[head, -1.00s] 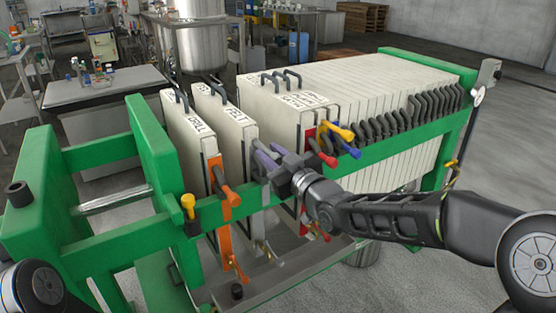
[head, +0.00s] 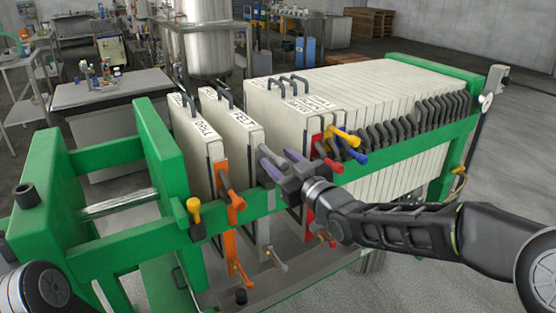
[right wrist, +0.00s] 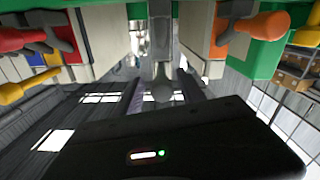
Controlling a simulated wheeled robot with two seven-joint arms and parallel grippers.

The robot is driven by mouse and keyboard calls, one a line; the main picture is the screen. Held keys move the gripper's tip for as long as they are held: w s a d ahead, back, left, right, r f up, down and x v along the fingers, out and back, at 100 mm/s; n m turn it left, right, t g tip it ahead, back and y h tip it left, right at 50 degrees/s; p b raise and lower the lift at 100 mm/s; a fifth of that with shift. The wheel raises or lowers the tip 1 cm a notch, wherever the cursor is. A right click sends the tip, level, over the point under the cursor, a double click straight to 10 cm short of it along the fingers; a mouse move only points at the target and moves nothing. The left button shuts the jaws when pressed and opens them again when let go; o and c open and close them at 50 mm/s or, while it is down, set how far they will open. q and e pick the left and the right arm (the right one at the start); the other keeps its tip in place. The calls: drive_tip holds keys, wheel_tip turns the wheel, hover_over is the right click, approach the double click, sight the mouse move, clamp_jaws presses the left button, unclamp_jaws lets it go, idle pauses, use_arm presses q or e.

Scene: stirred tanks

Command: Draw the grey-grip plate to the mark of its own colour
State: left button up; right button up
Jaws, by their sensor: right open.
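The grey-grip plate (head: 241,120) hangs upright in the green press frame, with a gap on each side. Its grey grip (head: 272,157) sticks out at the near side, above the rail. In the right wrist view the grey grip (right wrist: 162,65) hangs in the middle, its round end close to my gripper. My right gripper (head: 283,170) is open at this grip, with its fingers around or just beside it; I cannot tell whether they touch. I cannot make out a grey mark on the rail. My left gripper is out of view.
An orange-grip plate (head: 200,142) hangs to the left. To the right stands a pack of pale plates (head: 385,90) with red, yellow and blue grips at its front. A yellow-topped peg (head: 194,205) sits on the near green rail (head: 410,148), left of the orange grip.

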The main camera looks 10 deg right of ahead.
drive_tip(key=v, duration=0.6)
drive_tip(key=shift+s, duration=0.35)
drive_tip(key=shift+f, duration=0.1)
drive_tip(key=s+a+f+m+g+h+p, duration=0.1)
drive_tip(key=s+f+m+g, duration=0.15)
drive_tip(key=f, duration=0.75)
drive_tip(key=s+f+m+g+h+p, duration=0.1)
drive_tip(key=s+f+m+g+p, duration=0.15)
drive_tip(key=f, duration=0.65)
drive_tip(key=s+a+f+m+g+h+p, duration=0.1)
drive_tip(key=s+f+m+g, duration=0.2)
drive_tip(key=f, duration=0.7)
drive_tip(key=s+a+f+g+p, duration=0.1)
drive_tip(key=s+f, duration=0.3)
drive_tip(key=s, duration=0.4)
drive_tip(key=s+a+f+g+p, duration=0.2)
drive_tip(key=s+f+g, duration=0.2)
drive_tip(key=s, duration=0.4)
drive_tip(key=s+a+f+g+p, duration=0.1)
drive_tip(key=s+f+g+p, duration=0.1)
drive_tip(key=s+f, duration=0.3)
drive_tip(key=s+g, duration=0.1)
drive_tip(key=s, duration=0.2)
drive_tip(key=shift+a, duration=0.4)
